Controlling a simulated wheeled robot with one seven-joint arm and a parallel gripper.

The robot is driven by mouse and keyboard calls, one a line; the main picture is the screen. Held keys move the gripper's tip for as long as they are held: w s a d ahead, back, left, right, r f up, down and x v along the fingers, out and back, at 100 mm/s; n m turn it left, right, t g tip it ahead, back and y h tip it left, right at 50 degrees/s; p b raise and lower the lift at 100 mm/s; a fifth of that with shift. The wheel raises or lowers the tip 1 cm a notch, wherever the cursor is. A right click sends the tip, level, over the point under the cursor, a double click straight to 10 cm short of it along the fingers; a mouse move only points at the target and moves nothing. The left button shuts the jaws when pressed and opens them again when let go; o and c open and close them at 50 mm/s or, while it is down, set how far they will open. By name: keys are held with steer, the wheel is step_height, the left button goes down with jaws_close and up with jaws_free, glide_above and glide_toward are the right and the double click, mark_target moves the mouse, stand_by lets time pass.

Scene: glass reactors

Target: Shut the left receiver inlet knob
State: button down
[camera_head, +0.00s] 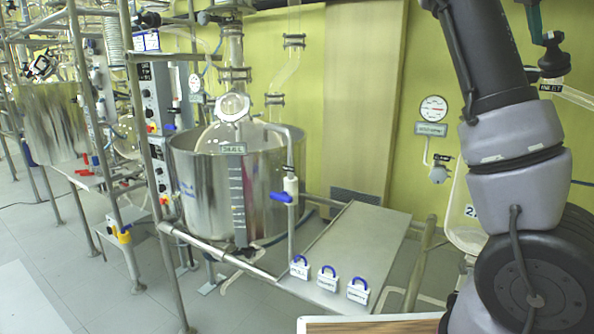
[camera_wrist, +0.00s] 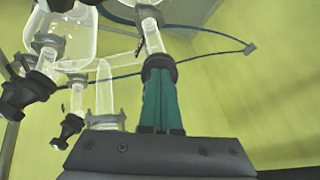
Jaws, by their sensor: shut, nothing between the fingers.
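My gripper (camera_wrist: 160,78) is shut, its two teal fingers side by side with nothing between them. In the wrist view the fingertips reach a dark knob or collar (camera_wrist: 158,64) at the end of a glass tube. I cannot tell whether they touch it. In the head view, teal finger tips (camera_head: 533,18) show at the upper right, just above a dark valve knob (camera_head: 553,60) with an INLET label (camera_head: 551,87) below it. I cannot tell from these views whether this is the left receiver's inlet or how far the knob is turned.
Other dark fittings (camera_wrist: 72,128) and a glass vessel (camera_wrist: 68,32) are left of my fingers. A round gauge (camera_head: 433,108) is on the yellow wall. A steel pot (camera_head: 190,180) and a bench with padlocks (camera_head: 345,245) stand at the middle. Open floor (camera_head: 40,220) is at the left.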

steer(key=shift+w+d+r, duration=0.15)
steer(key=shift+w+r, duration=0.05)
steer(key=shift+w, duration=0.35)
steer(key=shift+w+d+r, duration=0.1)
steer(key=shift+w, duration=0.1)
stand_by(0.3)
steer(key=w+v, duration=0.1)
steer(key=v, duration=0.5)
steer(key=shift+s+a, duration=0.25)
stand_by(0.5)
